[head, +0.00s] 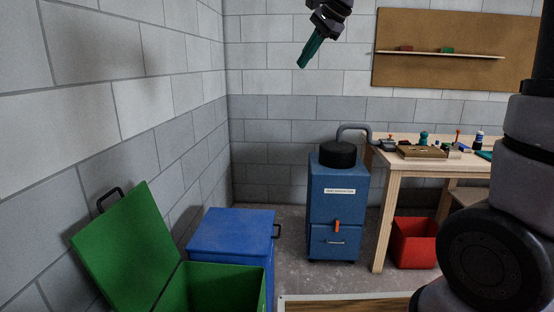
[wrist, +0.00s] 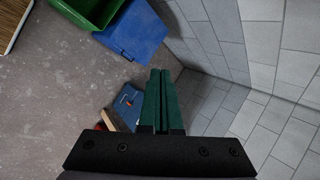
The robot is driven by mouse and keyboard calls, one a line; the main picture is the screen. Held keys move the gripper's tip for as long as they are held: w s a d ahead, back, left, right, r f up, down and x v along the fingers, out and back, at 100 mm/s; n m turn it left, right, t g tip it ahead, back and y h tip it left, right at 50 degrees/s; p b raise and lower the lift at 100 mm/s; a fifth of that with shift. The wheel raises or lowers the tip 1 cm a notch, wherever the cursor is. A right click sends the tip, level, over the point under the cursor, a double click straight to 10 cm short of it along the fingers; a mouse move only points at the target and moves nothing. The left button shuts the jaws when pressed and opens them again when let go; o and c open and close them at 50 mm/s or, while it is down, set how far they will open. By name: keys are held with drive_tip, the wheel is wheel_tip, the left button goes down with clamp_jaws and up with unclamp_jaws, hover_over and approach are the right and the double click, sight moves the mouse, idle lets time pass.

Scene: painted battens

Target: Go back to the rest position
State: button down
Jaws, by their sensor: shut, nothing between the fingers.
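My gripper (head: 303,64) has green fingers and hangs high in the air in front of the back brick wall, at the top middle of the head view. Its fingers point down and to the left. In the wrist view the two green fingers (wrist: 159,75) lie side by side, shut, with nothing between them. It touches nothing.
A green bin (head: 225,287) with its lid open and a closed blue bin (head: 232,231) stand at left. A blue cabinet (head: 338,205) stands beside a wooden workbench (head: 379,203) holding several small items. A red bin (head: 414,245) sits below. A shelf board (head: 440,54) hangs above.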

drive_tip(key=s+d+f+n+t+h, duration=0.1)
drive_tip(key=s+d+f+n, duration=0.2)
drive_tip(key=s+d, duration=0.5)
drive_tip(key=s+d+f+n+t+h, duration=0.1)
drive_tip(key=s+d+f+n, duration=0.3)
drive_tip(key=s+d, duration=0.5)
drive_tip(key=s+f+h, duration=0.1)
drive_tip(key=s, duration=0.5)
drive_tip(key=shift+d+f+h, duration=0.15)
drive_tip(key=shift+f+h, duration=0.05)
drive_tip(key=shift+h, duration=0.1)
